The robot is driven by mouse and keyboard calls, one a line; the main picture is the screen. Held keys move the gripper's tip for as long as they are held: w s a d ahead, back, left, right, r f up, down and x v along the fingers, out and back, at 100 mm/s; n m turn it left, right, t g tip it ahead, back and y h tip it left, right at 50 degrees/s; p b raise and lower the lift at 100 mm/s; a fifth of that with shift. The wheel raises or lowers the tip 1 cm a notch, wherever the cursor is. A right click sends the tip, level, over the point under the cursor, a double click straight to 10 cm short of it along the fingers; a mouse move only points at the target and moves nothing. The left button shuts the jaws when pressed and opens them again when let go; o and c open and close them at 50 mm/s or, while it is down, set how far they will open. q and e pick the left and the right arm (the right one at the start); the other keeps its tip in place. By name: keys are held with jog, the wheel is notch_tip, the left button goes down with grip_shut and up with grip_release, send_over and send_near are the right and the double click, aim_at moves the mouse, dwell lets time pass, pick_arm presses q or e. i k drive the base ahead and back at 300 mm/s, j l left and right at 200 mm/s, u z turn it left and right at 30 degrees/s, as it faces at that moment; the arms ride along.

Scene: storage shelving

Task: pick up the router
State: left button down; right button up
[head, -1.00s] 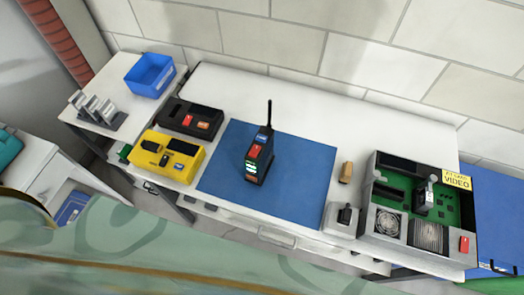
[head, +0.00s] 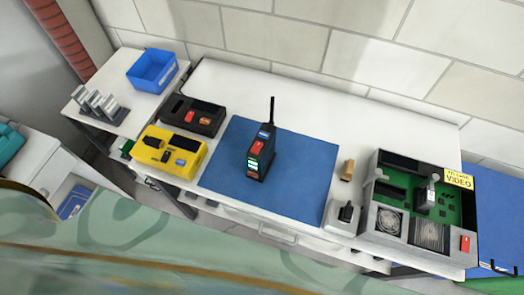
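The router (head: 259,158) is a small black upright box with a thin black antenna, a red patch on top and lit green-white lights on its front. It stands on the blue mat (head: 305,185) in the middle of the white table (head: 330,115). Nothing touches or covers it. Neither of my grippers shows in the head view.
Left of the mat lie a yellow device (head: 170,152) and a black device (head: 192,117); a blue bin (head: 152,70) is behind them. To the right are a small tan object (head: 347,170), a grey-black item (head: 346,215) and an open electronics case (head: 425,205). A green patterned surface (head: 150,245) fills the front.

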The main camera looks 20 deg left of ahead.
aim_at(260, 165)
jog(key=k+l, duration=0.1)
jog(key=l, duration=0.25)
jog(key=k+l, duration=0.15)
jog(key=l, duration=0.25)
jog(key=k+l+u, duration=0.1)
jog(key=l, duration=0.25)
